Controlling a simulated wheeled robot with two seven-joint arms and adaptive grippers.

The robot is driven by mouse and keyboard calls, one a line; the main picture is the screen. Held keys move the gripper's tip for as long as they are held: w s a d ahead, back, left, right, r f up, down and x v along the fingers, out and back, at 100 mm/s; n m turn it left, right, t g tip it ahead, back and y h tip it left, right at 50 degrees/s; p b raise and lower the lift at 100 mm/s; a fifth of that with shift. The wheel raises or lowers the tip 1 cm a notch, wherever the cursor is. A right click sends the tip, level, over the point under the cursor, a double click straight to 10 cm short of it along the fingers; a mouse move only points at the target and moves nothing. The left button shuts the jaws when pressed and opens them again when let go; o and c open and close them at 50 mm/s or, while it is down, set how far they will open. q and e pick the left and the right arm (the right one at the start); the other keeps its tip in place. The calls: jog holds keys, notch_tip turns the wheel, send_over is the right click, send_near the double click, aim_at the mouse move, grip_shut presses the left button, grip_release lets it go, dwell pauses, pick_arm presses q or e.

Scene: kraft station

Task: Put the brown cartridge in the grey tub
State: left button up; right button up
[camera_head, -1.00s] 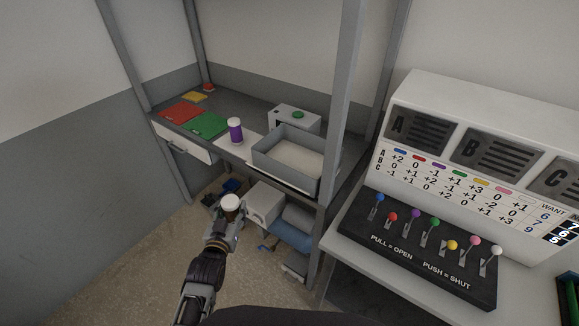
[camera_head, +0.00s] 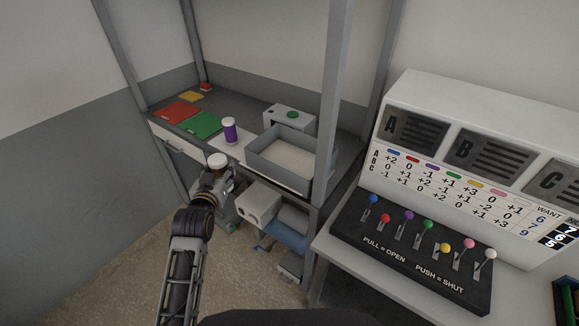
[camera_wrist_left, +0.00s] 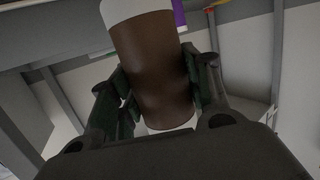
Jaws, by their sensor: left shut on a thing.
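The brown cartridge (camera_wrist_left: 150,68) with a white cap is between the fingers of my left gripper (camera_wrist_left: 158,90) in the left wrist view. In the head view my left gripper (camera_head: 214,184) is shut on it, and mainly its white cap (camera_head: 217,160) shows. The gripper is in front of the shelf's front edge, left of the grey tub. The grey tub (camera_head: 279,164) is an open rectangular box on the shelf, with a pale inside and nothing seen in it. My right gripper is not in view.
A purple cartridge (camera_head: 229,131) with a white cap stands on the shelf left of the tub. Red (camera_head: 179,112) and green (camera_head: 201,124) mats lie farther left. A grey post (camera_head: 337,100) rises beside the tub. A lever panel (camera_head: 420,240) is at right.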

pick_arm(q)
jog(key=w+d+r+m+h, duration=0.1)
jog(key=w+d+r, duration=0.3)
jog(key=r, duration=0.3)
jog(key=w+d+r+m+h, duration=0.1)
jog(key=w+d+r, duration=0.2)
jog(key=r, duration=0.4)
jog(key=w+d+r+h, duration=0.1)
jog(key=w+d+r, duration=0.3)
jog(key=r, duration=0.3)
jog(key=w+d+f+m+h, duration=0.1)
jog(key=w+d+f, duration=0.2)
jog(key=f, duration=0.3)
jog(key=w+d+f+m+g+h, duration=0.1)
jog(key=w+d+f, duration=0.2)
jog(key=d+f, duration=0.3)
jog(key=shift+f+h+b, duration=0.3)
jog(key=shift+f+b, duration=0.1)
jog(key=shift+f, duration=0.4)
